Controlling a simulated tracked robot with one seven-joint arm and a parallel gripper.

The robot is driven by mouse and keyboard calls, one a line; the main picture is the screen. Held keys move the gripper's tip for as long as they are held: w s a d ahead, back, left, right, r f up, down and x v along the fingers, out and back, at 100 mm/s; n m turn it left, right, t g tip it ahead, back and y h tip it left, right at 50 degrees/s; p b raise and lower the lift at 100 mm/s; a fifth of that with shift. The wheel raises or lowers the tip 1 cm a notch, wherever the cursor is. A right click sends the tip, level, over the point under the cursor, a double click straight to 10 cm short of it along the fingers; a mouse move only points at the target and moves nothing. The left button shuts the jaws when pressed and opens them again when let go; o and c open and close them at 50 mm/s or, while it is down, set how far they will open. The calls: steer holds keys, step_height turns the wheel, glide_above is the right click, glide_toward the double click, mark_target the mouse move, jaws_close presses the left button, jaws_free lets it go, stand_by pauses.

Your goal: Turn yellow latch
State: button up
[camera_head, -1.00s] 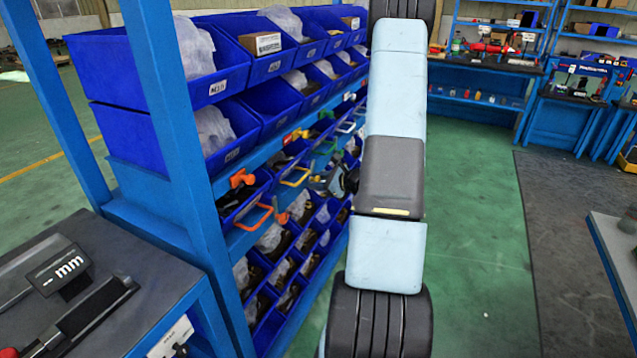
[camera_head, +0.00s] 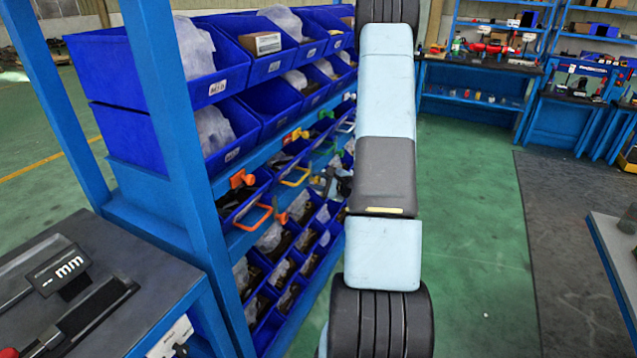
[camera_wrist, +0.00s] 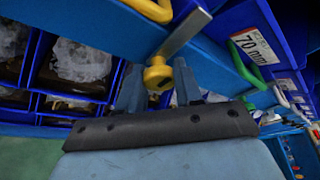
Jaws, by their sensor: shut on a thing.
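The yellow latch (camera_wrist: 157,76) has a round yellow knob joined to a flat grey metal bar, which slants up to the right across the blue rail in the wrist view. My gripper (camera_wrist: 158,69) has one finger on each side of the knob and is shut on it. In the head view, a yellow latch piece (camera_head: 297,135) shows on the rack's rail above a yellow handle (camera_head: 295,177). My arm covers much of the rack's right part there, and the contact at the fingertips cannot be made out in that view.
The blue rack (camera_head: 185,120) holds blue bins with bagged parts. An orange latch (camera_head: 242,179) and orange handle (camera_head: 256,216) are at the near end, a green handle (camera_wrist: 243,66) beside the yellow latch. A dark workbench (camera_head: 75,290) stands at front left. Green floor (camera_head: 475,220) is clear to the right.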

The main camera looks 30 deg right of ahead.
steer(key=shift+s+f, duration=0.1)
steer(key=shift+f, duration=0.05)
steer(key=o, duration=1)
steer(key=v, duration=1.3)
steer(key=shift+s+d, duration=0.1)
steer(key=shift+s, duration=0.2)
